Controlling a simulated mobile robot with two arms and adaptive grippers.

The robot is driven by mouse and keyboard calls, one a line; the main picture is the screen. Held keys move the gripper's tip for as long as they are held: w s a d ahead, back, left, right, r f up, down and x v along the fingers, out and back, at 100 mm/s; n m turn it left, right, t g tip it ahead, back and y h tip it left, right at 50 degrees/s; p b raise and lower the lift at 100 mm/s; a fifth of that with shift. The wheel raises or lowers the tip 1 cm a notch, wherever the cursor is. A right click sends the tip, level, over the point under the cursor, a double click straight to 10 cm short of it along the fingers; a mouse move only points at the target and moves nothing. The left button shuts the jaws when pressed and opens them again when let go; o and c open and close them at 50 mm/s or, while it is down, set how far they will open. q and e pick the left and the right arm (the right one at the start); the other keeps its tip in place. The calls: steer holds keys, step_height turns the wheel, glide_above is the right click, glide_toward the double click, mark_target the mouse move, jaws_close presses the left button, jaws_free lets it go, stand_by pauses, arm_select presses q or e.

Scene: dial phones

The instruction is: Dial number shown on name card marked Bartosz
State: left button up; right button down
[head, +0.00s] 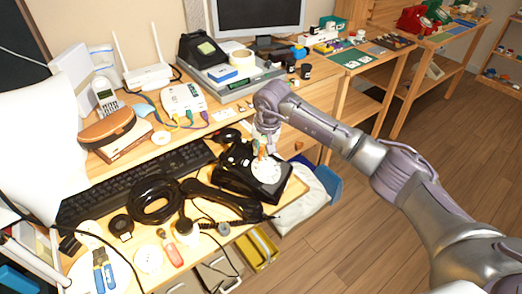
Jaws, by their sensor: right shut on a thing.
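A black rotary phone (235,178) with a white round dial (266,171) stands at the right front of the near desk. My right gripper (263,150) points down just above the dial's far edge. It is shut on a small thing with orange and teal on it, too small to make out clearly. I cannot tell whether its tip touches the dial. A black handset (218,199) lies beside the phone's base with its cord. I cannot read any name card marked Bartosz. My left gripper is not in view.
A black keyboard (135,182) lies left of the phone. A black coiled ring (154,199), pliers (103,270) and a red-handled tool (172,251) lie in front. A white router (148,76) and a monitor (260,17) stand behind. Open floor lies to the right.

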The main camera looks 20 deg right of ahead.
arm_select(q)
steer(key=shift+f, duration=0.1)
arm_select(e)
steer(key=shift+d, duration=0.1)
steer(key=shift+w+d+f+b, duration=0.2)
steer(key=shift+d+b, duration=0.2)
steer(key=shift+d, duration=0.05)
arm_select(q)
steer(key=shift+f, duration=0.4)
arm_select(e)
steer(key=shift+d, duration=0.15)
steer(key=shift+d+f, duration=0.1)
steer(key=shift+d, duration=0.25)
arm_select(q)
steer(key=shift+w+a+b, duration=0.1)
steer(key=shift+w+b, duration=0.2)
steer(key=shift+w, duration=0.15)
arm_select(e)
steer(key=shift+d, duration=0.1)
steer(key=shift+d+f, duration=0.1)
